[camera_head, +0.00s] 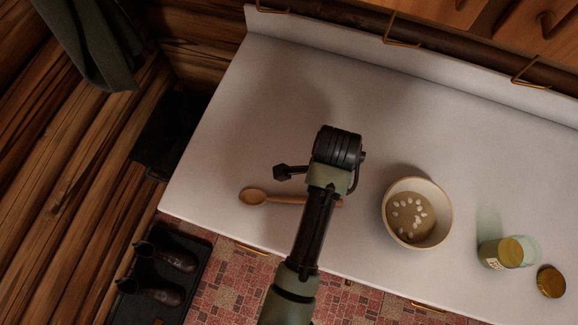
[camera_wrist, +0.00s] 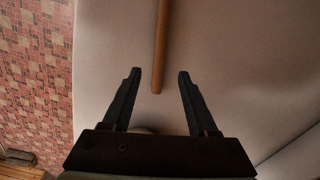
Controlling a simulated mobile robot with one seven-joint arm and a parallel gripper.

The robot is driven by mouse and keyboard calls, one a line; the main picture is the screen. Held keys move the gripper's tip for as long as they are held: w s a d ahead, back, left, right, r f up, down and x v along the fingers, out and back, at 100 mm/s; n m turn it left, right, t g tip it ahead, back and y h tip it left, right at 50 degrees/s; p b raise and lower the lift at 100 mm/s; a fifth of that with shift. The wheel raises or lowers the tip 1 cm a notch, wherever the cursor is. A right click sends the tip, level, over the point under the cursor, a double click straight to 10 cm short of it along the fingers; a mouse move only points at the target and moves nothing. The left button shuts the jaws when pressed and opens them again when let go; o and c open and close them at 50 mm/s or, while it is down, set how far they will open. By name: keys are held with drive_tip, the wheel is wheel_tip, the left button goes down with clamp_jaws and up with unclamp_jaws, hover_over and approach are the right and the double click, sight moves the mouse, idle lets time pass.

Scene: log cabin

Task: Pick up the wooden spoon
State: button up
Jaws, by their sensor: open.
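The wooden spoon (camera_head: 252,196) lies flat on the white countertop near its front edge, with its bowl end to the left. My arm crosses in front of part of its handle in the head view. In the wrist view, my gripper (camera_wrist: 159,72) is open. The spoon's handle (camera_wrist: 161,40) runs down from the top edge, and its end shows between the two fingers. The fingers appear apart from the handle on both sides. How high the fingers are above the counter I cannot tell. The spoon's bowl end is out of the wrist view.
A cream bowl (camera_head: 386,217) with pale pieces in brown contents stands right of my arm. A tipped glass jar (camera_head: 497,253) and a round lid (camera_head: 551,281) lie farther right. The counter (camera_head: 260,110) behind the spoon is clear. Boots (camera_head: 166,256) stand on the floor at left.

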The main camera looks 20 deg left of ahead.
sight(290, 200)
drive_tip(key=shift+s+d+f, duration=0.1)
drive_tip(key=shift+f, duration=0.35)
drive_tip(key=f, duration=0.1)
drive_tip(key=f+p, duration=0.1)
drive_tip(key=f, duration=0.1)
drive_tip(key=shift+d+f, duration=0.2)
drive_tip(key=shift+d, duration=0.05)
drive_tip(key=shift+f, duration=0.6)
clamp_jaws()
